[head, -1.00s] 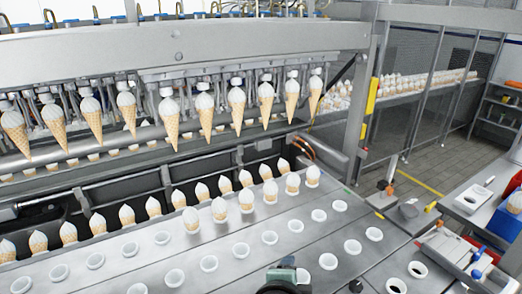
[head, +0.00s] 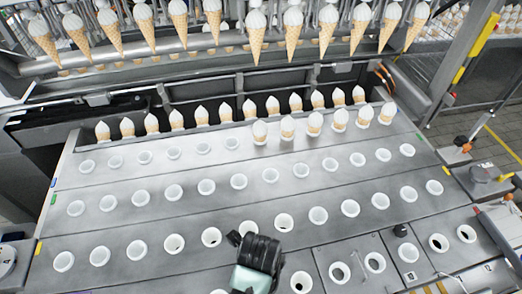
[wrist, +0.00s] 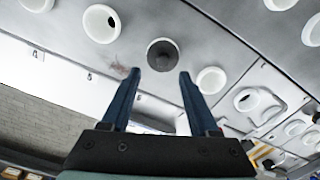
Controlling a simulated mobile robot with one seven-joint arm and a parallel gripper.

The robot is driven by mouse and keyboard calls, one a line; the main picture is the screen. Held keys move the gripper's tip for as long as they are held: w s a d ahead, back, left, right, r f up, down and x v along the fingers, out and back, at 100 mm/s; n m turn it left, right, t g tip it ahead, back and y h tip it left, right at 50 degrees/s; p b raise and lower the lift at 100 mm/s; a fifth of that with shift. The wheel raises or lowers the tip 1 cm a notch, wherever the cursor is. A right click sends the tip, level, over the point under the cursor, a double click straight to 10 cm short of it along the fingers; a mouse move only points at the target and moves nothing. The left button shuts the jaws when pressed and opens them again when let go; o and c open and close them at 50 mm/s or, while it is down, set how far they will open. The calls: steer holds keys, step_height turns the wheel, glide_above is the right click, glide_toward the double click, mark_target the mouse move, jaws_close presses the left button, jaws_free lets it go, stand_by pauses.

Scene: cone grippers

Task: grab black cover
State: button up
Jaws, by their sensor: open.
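A dark round piece (wrist: 163,54), which looks like the black cover, sits in a white ring on the metal plate in the wrist view. My gripper (wrist: 160,72) is open, with two blue fingers apart and nothing between them. The dark piece appears just beyond the fingertips, between their lines; I cannot tell the exact gap. In the head view my wrist shows at the bottom middle, and I cannot pick out the fingers or this ring.
Rows of white rings (head: 284,223) cover the metal plate (head: 330,240). Filled cones (head: 260,132) stand in the back rows, and more cones (head: 255,38) hang from the machine above. Tools and a side bench (head: 510,230) lie at the right.

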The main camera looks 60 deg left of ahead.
steer(key=shift+w+a+f+p, duration=0.1)
steer(key=shift+f+p, duration=0.3)
steer(key=shift+f, duration=0.95)
steer(key=shift+w+a+f+p, duration=0.1)
steer(key=shift+f+p, duration=0.25)
steer(key=shift+f, duration=1)
jaws_close()
